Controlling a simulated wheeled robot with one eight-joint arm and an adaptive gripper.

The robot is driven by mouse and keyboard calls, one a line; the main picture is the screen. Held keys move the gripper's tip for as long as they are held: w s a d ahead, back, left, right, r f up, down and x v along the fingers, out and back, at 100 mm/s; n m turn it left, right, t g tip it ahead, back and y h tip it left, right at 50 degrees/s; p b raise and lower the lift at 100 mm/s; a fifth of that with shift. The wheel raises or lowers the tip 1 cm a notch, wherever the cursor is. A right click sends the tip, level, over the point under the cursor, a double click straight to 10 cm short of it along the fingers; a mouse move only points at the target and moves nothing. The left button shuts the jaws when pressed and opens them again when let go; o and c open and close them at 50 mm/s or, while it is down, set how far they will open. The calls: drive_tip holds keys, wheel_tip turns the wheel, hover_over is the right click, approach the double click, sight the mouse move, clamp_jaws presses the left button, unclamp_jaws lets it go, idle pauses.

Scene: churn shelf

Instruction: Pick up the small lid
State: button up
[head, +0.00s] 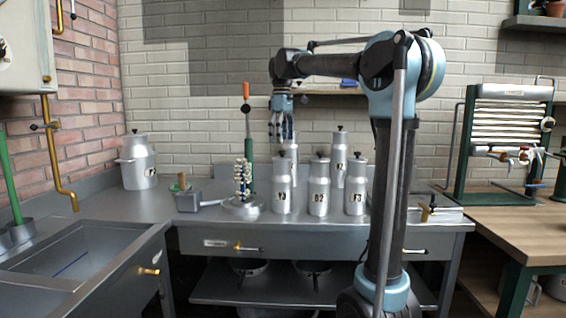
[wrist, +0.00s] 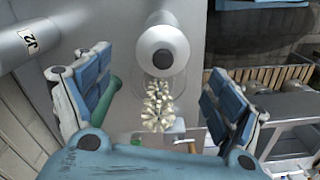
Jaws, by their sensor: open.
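Several metal churns stand on the counter, most topped by a lid with a dark knob. I cannot tell for sure which lid is the small one. My gripper (head: 281,136) points down with its fingers spread, just above the labelled front-left churn (head: 282,192). In the wrist view my gripper (wrist: 158,72) is open and empty. A round pale lid with a dark knob (wrist: 162,40) lies between and slightly beyond the fingers, with no finger touching it. My gripper hides part of the churn tops in the head view.
A beaded, brush-like piece (head: 242,178) stands on a round base left of the churns. A larger churn (head: 138,165) stands at the back left beside the sink (head: 85,250). A rack of rollers (head: 510,130) stands at the right. Neighbouring churns crowd the gripper.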

sight(283, 152)
drive_tip(key=shift+s+d+f, duration=0.1)
drive_tip(key=shift+f, duration=1.35)
drive_tip(key=shift+s+d+f, duration=0.1)
drive_tip(key=shift+f, duration=1.3)
drive_tip(key=c, duration=1.1)
